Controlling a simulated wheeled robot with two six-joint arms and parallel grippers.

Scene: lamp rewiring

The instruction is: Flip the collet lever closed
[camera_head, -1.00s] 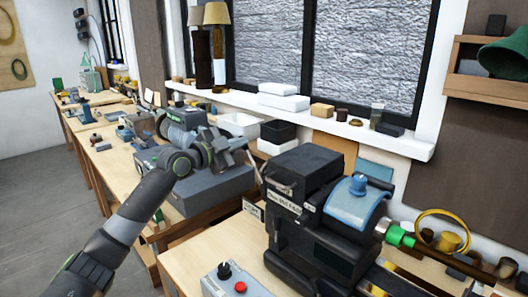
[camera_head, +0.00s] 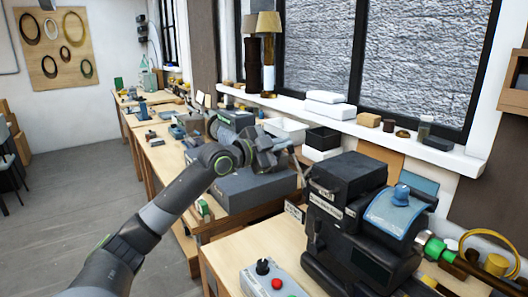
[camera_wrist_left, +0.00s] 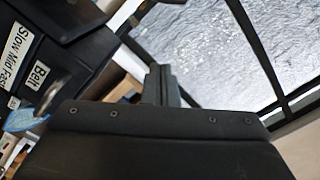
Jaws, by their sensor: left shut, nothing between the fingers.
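The black lathe headstock (camera_head: 350,225) stands on the wooden bench at the right of the head view, with a blue cover on top. A thin pale lever (camera_head: 322,190) shows on its left end; it looks like the collet lever, and its exact position is hard to read. My left gripper (camera_head: 288,147) is shut and empty, up and to the left of that lever and apart from it. In the left wrist view its dark fingers (camera_wrist_left: 163,86) are together, pointing toward the window. The headstock's labels "Slow Mid Fast" and "Belt" (camera_wrist_left: 40,75) show there at the left. My right gripper is not in view.
A control box (camera_head: 275,280) with a black knob and red button sits in front of the headstock. A grey block (camera_head: 245,190) is under my left wrist. Black and white trays (camera_head: 322,140) stand behind. The window sill (camera_head: 400,135) runs along the back.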

